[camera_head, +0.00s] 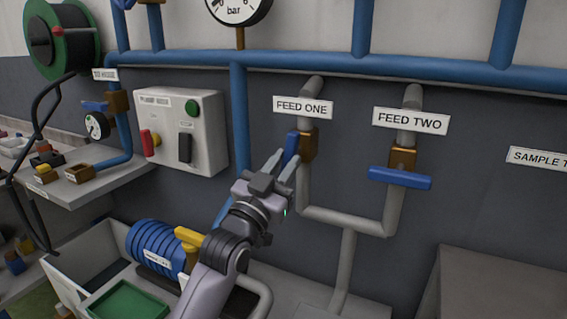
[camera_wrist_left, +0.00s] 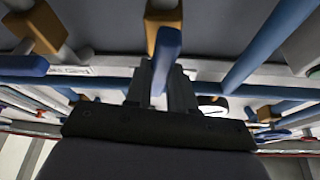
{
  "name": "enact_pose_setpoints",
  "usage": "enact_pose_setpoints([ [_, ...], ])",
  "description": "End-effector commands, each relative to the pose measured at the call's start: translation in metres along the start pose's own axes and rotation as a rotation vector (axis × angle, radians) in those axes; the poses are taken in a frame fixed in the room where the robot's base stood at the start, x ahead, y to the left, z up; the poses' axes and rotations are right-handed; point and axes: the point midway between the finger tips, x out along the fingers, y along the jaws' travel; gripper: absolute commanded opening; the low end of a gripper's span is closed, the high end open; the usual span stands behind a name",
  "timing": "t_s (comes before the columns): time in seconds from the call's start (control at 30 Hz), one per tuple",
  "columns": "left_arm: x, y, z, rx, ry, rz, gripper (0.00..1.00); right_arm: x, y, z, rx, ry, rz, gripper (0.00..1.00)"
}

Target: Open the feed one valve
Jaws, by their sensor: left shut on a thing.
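The feed one valve has a brass body (camera_head: 309,146) on a grey pipe under the FEED ONE label (camera_head: 303,107). Its blue handle (camera_head: 291,147) stands at the left of the body and looks narrow and steep in the head view. My left gripper (camera_head: 279,168) is shut on this handle from below left. In the left wrist view the blue handle (camera_wrist_left: 167,43) runs down between the fingers (camera_wrist_left: 161,82), with the brass body (camera_wrist_left: 161,22) behind it. The gripped end of the handle is partly hidden by the fingers. My right gripper is not in view.
The feed two valve, with its blue handle (camera_head: 400,178) lying across the pipe, is close on the right. A control box (camera_head: 183,130) hangs at the left. A blue motor (camera_head: 160,244) with a yellow part stands below. Grey pipes (camera_head: 347,220) join under the valves.

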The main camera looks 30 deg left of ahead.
Motion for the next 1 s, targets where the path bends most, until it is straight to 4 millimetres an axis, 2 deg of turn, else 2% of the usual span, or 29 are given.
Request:
enact_pose_setpoints([
  [0.43,0.000,0.001,0.002,-0.010,-0.004,-0.003,0.00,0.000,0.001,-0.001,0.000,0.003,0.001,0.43],
  [0.47,0.000,0.001,0.002,-0.010,-0.004,-0.003,0.27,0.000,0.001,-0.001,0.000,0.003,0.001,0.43],
  [0.53,0.000,0.001,0.001,-0.010,-0.003,-0.003,0.49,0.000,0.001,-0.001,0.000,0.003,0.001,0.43],
  [0.87,-0.002,0.000,0.001,-0.009,-0.002,-0.003,0.49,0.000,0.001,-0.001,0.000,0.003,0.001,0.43],
  [1.0,-0.013,0.001,0.002,-0.008,-0.003,-0.003,0.49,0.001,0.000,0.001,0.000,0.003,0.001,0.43],
])
